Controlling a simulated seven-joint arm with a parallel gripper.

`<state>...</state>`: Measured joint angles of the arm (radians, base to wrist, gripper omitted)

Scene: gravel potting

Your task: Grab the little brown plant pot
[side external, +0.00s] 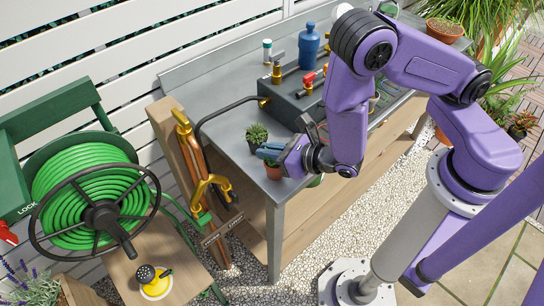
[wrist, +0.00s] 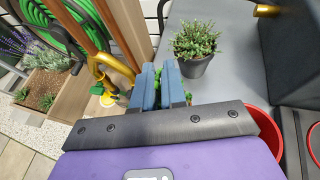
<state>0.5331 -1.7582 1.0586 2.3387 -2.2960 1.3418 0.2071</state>
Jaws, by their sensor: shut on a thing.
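The little brown plant pot (side external: 273,171) is terracotta-coloured and stands near the front left corner of the grey bench, right below my fingers in the side view. My gripper (side external: 269,152) has blue fingers, which are shut on it. In the wrist view, my gripper (wrist: 159,85) shows its two blue fingers close together, with green leaves (wrist: 161,73) between and beside them. The pot's body is hidden there by the fingers and the gripper's dark plate.
A dark grey pot with a bushy plant (side external: 256,137) stands just behind, also in the wrist view (wrist: 195,60). A red rounded container (wrist: 266,128) lies right of my gripper there.

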